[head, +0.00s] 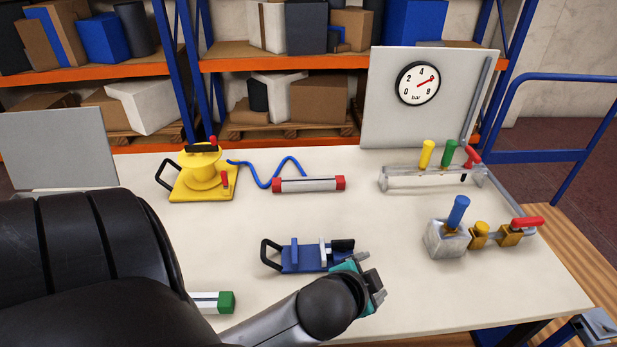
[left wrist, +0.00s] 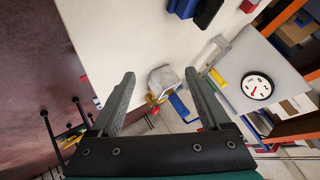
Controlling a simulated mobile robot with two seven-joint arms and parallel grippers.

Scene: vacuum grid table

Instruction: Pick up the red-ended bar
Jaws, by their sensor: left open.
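The red-ended bar (head: 308,185) lies on the white table, towards the back and left of centre. It is a pale grey bar with a red block at each end. I cannot make out my right gripper.
The blue clamp tool (head: 305,257) lies between my left gripper and the bar. A yellow device (head: 203,178) with a blue hose (head: 262,180) stands left of the bar. A green-ended bar (head: 226,302) lies front left. Valve blocks (head: 447,240) stand right. Bare table surrounds the bar's front.

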